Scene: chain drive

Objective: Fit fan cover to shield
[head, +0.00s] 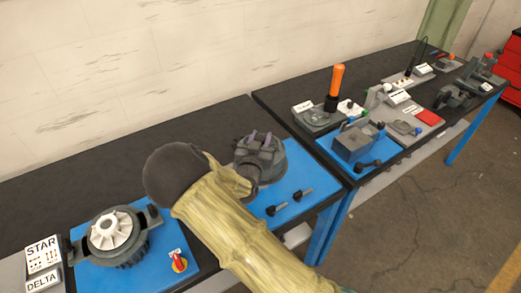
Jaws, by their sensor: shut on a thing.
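The motor end shield (128,252), dark grey and finned, sits on a blue mat at the left with a white fan (110,230) on its face. The fan cover (275,165), a dark grey rounded piece, is at the right-hand blue mat, beyond my arm. My gripper (261,143) is at the top of the cover and shut on it. My wrist and arm hide the cover's lower left side and part of the gripper. I cannot tell whether the cover rests on the mat or is just above it.
STAR and DELTA signs (42,262) stand at the far left. Two black-handled parts (277,209) lie before the cover. A second bench with an orange-handled tool (336,82) is at the right.

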